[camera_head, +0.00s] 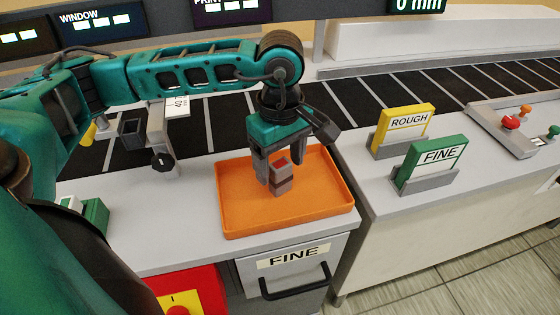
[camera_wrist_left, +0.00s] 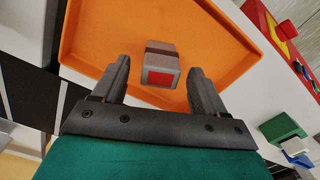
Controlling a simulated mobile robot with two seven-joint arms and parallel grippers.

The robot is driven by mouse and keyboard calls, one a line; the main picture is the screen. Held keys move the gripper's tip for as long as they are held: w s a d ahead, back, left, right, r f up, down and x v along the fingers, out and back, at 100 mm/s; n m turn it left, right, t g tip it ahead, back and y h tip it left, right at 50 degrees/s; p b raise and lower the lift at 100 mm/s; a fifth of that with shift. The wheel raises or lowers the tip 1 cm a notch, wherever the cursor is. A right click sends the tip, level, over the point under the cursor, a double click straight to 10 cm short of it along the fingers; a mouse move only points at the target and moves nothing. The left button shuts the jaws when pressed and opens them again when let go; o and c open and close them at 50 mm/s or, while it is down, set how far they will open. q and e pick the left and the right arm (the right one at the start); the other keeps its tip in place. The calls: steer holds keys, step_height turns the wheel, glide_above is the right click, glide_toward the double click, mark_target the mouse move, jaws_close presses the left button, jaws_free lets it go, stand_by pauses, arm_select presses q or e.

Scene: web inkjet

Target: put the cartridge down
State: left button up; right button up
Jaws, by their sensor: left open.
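The cartridge (camera_head: 281,184) is a small grey block with a red patch on its end. It is in the orange tray (camera_head: 330,200), and in the left wrist view the cartridge (camera_wrist_left: 160,65) shows between the fingers with a gap on both sides. My left gripper (camera_head: 271,178) is over the tray with its fingers pointing down around the cartridge. In the left wrist view the gripper (camera_wrist_left: 158,80) is open. The head view partly hides the cartridge behind the fingers. My right gripper is in neither view.
A yellow ROUGH card (camera_head: 403,122) and a green FINE card (camera_head: 435,158) stand in holders on the right counter. A drawer labelled FINE (camera_head: 292,262) is below the tray. A red and yellow switch box (camera_head: 190,292) is at the front left. A dark striped web (camera_head: 350,98) runs behind.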

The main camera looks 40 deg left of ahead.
mark_target(280, 164)
arm_select(q)
step_height(280, 164, up, 11)
stand_by(0.3)
stand_by(0.5)
